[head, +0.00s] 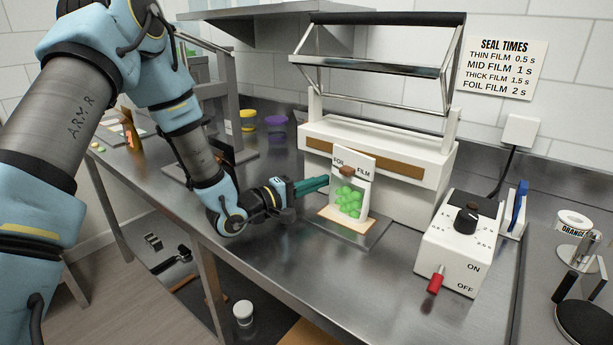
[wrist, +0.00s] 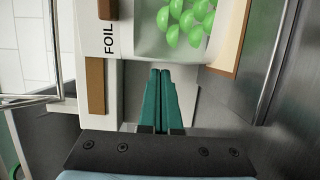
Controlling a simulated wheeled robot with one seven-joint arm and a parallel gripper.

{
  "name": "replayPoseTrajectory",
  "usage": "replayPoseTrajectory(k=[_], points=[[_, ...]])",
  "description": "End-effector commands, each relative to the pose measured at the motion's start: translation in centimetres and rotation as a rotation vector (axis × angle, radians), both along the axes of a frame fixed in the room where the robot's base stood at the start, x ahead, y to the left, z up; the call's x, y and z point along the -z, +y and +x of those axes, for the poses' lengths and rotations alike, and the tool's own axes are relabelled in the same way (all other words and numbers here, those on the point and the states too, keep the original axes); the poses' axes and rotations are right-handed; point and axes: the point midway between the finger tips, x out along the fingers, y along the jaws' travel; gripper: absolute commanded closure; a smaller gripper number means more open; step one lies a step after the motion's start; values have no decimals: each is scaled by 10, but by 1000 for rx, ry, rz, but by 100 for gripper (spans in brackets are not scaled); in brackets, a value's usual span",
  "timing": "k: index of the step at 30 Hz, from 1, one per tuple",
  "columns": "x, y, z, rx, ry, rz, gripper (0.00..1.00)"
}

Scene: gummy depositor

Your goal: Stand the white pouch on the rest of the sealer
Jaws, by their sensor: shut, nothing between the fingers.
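The white pouch (head: 350,185) stands upright on the rest (head: 345,222) in front of the sealer (head: 390,160). It has a window with green gummies, a brown patch and the words FOIL FILM. In the wrist view the pouch (wrist: 124,42) appears sideways at the top, above my fingertips. My gripper (head: 326,184) is just left of the pouch in the head view. Its teal fingers (wrist: 161,72) are shut together and empty. They look close to the pouch's side; I cannot tell whether they touch it.
The sealer's upper bar (head: 390,18) is raised. A control box (head: 460,240) with a dial and red switch stands to the right. Yellow (head: 248,121) and purple (head: 277,128) tubs stand behind my arm. The steel counter's front is clear.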

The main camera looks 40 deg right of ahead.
Motion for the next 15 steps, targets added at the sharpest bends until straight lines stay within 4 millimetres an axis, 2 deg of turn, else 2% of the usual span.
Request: replayPoseTrajectory(k=[12,15], points=[[1,0,-4,-1,-1,0,100],[1,-2,-11,-1,0,-1,100]])
